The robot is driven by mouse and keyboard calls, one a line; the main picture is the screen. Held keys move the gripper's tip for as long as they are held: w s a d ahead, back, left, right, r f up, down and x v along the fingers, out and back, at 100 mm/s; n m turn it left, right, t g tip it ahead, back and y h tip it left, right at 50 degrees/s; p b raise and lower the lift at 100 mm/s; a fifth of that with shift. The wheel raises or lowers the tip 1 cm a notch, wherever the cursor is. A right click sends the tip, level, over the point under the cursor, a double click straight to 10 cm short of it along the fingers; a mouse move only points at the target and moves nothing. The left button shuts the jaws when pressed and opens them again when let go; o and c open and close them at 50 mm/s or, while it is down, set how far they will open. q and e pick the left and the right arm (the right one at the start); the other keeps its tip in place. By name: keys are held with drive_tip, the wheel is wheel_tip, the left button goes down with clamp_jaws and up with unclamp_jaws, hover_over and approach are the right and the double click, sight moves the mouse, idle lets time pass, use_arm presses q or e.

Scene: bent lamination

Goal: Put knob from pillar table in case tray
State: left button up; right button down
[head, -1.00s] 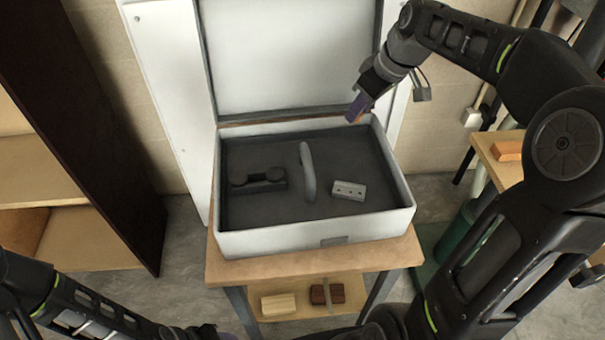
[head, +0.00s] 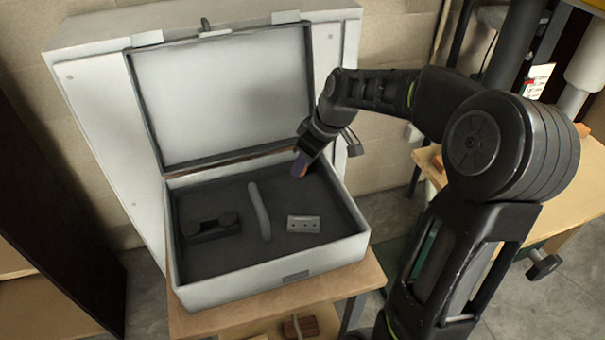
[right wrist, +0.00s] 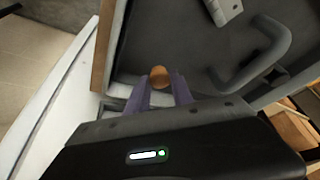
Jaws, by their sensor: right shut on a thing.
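The case is open, with its pale rim (head: 272,271) and a dark tray floor (head: 252,173) inside. My right gripper (head: 300,168) is over the back right corner of the tray. In the right wrist view its two purple fingers (right wrist: 160,92) are shut on a round orange-brown knob (right wrist: 159,77). The knob is mostly hidden by the fingers in the head view. Whether it touches the tray floor I cannot tell. My left gripper is not in view.
In the tray lie a dark piece with two round ends (head: 211,228), a grey curved handle (head: 260,211) and a small pale block with holes (head: 303,224). The case lid (head: 222,95) stands up behind. A wooden table (head: 570,200) is at right.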

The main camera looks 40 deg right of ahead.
sight(306, 169)
drive_tip(key=shift+f, duration=1.85)
drive_tip(key=shift+f, duration=0.1)
drive_tip(key=shift+f, duration=0.15)
drive_tip(key=c, duration=1.1)
unclamp_jaws()
drive_tip(key=shift+r, duration=0.2)
drive_tip(key=shift+r+p, duration=0.2)
drive_tip(key=shift+p, duration=0.2)
drive_tip(key=b+v, duration=0.1)
drive_tip(key=v, duration=1)
drive_tip(key=shift+s+d+r, duration=0.1)
drive_tip(key=shift+s+r, duration=0.1)
drive_tip(key=shift+r, duration=0.1)
